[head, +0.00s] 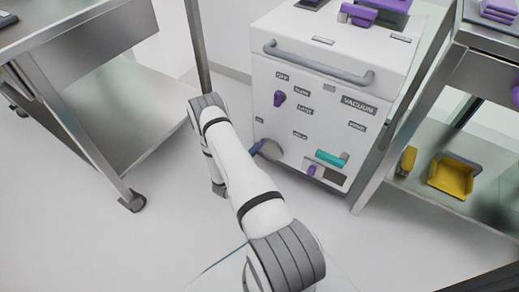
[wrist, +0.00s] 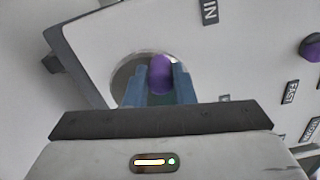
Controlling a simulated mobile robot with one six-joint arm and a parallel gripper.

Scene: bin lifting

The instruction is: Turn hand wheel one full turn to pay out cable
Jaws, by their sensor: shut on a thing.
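The hand wheel is a grey disc low on the front of a white cabinet (head: 325,88). In the head view the wheel (head: 271,151) is partly hidden by my gripper (head: 256,148). In the wrist view the wheel (wrist: 122,76) shows behind my two blue fingers, with a purple grip knob (wrist: 161,70) on it. My gripper (wrist: 160,88) is shut on the purple knob, one finger on each side. The lower part of the wheel is hidden by the fingers and the gripper body. No cable can be made out.
The cabinet front also has a purple knob (head: 279,98), a teal handle (head: 331,158), a small purple knob (head: 311,170) and a grey bar handle (head: 318,65). A steel table (head: 75,40) stands left. A shelf with a yellow bin (head: 452,177) stands right. Floor between is clear.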

